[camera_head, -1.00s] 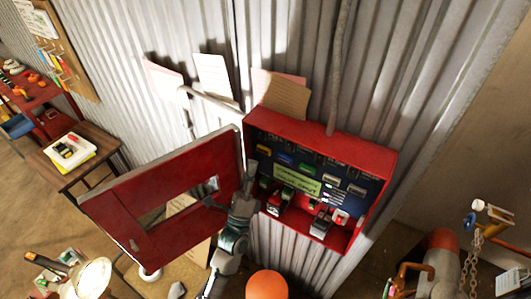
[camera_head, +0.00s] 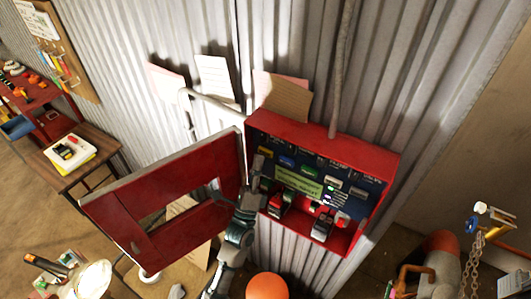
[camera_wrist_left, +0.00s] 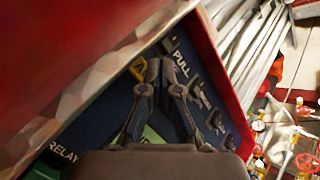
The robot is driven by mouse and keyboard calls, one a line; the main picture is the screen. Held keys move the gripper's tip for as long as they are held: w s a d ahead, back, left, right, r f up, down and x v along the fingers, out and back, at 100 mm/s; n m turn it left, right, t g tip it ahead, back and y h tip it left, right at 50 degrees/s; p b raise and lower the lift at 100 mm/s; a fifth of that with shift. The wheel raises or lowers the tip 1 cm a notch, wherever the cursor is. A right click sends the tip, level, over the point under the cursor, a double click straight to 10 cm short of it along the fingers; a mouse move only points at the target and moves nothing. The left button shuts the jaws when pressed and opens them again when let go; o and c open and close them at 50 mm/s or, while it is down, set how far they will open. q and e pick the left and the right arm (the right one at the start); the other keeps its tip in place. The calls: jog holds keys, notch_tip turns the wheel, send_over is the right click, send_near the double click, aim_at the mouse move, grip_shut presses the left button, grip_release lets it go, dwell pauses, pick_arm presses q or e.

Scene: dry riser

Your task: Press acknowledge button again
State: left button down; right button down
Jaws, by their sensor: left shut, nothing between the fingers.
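The red control box (camera_head: 375,152) is fixed to the corrugated wall, its red door (camera_head: 110,205) swung open to the left. Inside is a dark blue panel (camera_head: 370,188) with rows of small coloured buttons and a green display (camera_head: 298,182). I cannot tell which button is the acknowledge one. My left gripper (camera_head: 258,163) is shut and empty, at the panel's left side by the door's hinge edge. In the left wrist view its fingertips (camera_wrist_left: 164,72) are together before the blue panel, near a yellow triangle label and the word PULL. I cannot tell whether they touch it. My right gripper is not seen.
Red and grey switch blocks (camera_head: 322,228) sit low in the box. A conduit (camera_head: 338,70) runs up from its top. Papers (camera_head: 215,80) hang on the wall to the left. An orange rounded thing (camera_head: 267,286) stands at the bottom. A wooden side table (camera_head: 80,168) is at left.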

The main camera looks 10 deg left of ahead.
pick_arm(q)
jog(key=shift+a, duration=0.2)
jog(key=shift+d, duration=0.2)
dwell(0.3)
jog(key=shift+w, duration=0.1)
jog(key=shift+w+r, duration=0.1)
jog(key=shift+w, duration=0.15)
jog(key=shift+w+d, duration=0.15)
jog(key=shift+w, duration=0.35)
dwell(0.7)
dwell(0.3)
jog(key=shift+s+a+p, duration=0.25)
jog(key=shift+s+p, duration=0.4)
jog(key=shift+s, duration=0.25)
jog(key=shift+s, duration=0.1)
